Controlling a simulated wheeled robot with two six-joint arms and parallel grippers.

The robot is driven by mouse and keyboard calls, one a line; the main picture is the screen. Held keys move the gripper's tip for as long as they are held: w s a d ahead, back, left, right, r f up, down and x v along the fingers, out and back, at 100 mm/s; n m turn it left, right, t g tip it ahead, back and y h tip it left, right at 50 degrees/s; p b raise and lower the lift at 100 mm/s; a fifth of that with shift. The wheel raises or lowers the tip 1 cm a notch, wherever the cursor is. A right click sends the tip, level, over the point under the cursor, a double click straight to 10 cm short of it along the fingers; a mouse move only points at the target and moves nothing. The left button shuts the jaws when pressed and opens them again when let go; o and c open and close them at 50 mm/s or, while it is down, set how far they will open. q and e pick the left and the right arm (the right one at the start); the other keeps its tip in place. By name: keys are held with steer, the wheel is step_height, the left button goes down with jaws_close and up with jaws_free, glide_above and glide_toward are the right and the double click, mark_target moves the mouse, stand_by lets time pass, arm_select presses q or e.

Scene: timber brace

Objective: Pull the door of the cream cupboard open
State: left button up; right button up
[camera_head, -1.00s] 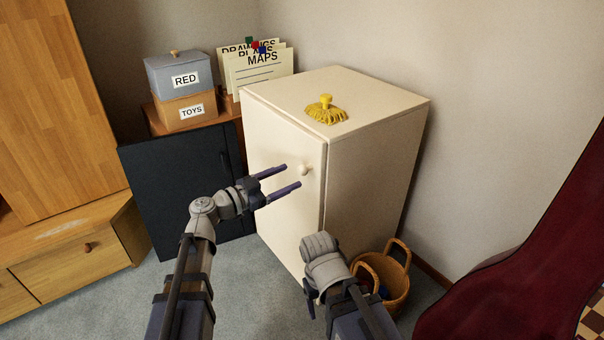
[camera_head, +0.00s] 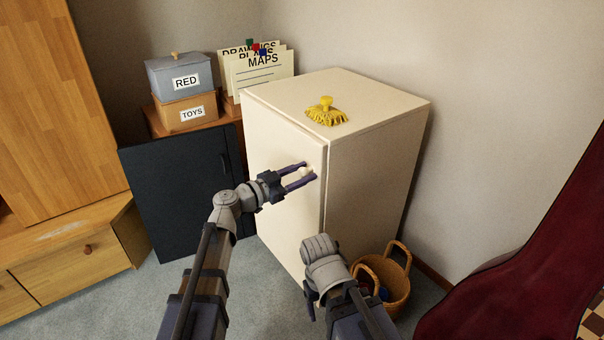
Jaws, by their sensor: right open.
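The cream cupboard (camera_head: 375,170) stands in the corner, and its front door (camera_head: 280,205) looks closed. A small round cream knob (camera_head: 306,171) sits near the door's right edge. My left gripper (camera_head: 311,171) has its two purple fingers on either side of the knob. The gap between them is narrow, and they look shut on it, with part of the knob showing between them. My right gripper (camera_head: 310,300) is low in front of the cupboard, pointing down. It is open and empty, and its fingers are mostly hidden behind its own wrist.
A yellow tasselled thing (camera_head: 326,112) lies on the cupboard top. A wicker basket (camera_head: 397,288) stands on the floor to the right. A dark cabinet (camera_head: 180,190) is to the left, near boxes (camera_head: 184,95) and wooden furniture (camera_head: 75,235). Dark red fabric (camera_head: 530,260) fills the lower right.

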arm_select(q)
jaws_close()
stand_by(1.0)
